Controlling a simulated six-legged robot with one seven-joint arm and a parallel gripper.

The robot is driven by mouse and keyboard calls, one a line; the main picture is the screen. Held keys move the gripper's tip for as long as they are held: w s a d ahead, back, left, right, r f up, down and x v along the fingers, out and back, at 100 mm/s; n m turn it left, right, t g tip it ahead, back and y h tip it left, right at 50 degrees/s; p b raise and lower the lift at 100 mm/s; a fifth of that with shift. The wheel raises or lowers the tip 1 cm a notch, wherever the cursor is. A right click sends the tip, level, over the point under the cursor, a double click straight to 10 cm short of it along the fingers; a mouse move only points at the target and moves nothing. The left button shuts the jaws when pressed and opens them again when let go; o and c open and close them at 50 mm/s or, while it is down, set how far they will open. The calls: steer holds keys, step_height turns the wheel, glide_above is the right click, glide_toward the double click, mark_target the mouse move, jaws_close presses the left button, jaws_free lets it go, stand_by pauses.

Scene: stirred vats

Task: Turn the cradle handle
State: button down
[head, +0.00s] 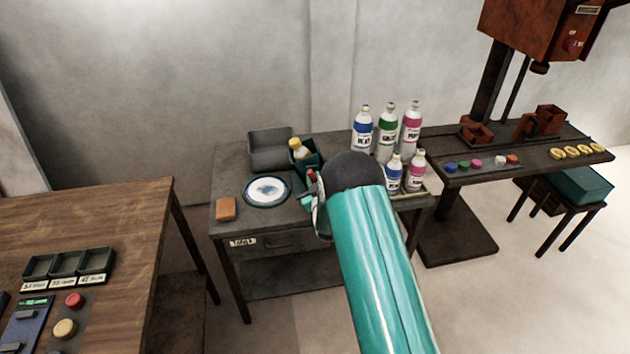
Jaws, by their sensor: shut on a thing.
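A dark green cradle (312,158) stands on the grey workbench, just behind and left of my arm. A bottle with a yellow cap (297,146) sits in or against it. A small red part (312,177), seemingly the cradle handle, shows at the cradle's near side. My gripper (318,200) is at this spot, mostly hidden behind my teal forearm and dark wrist joint. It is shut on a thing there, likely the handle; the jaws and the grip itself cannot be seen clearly.
The workbench (232,168) also bears a grey tray (270,150), a blue-rimmed plate (267,191) and an orange block (226,208). A wooden table (110,220) is at left, a press bench (480,180) at right.

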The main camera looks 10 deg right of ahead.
steer(key=shift+d, duration=0.3)
steer(key=m, duration=0.3)
steer(key=shift+d, duration=0.1)
steer(key=m, duration=0.3)
steer(key=shift+m, duration=0.3)
steer(key=c, duration=2)
jaws_free()
steer(key=m, duration=0.4)
steer(key=o, duration=0.4)
steer(key=m, duration=0.4)
steer(key=shift+c, duration=0.2)
steer(key=shift+o, duration=1)
steer(key=shift+m, duration=0.7)
steer(key=shift+o, duration=0.2)
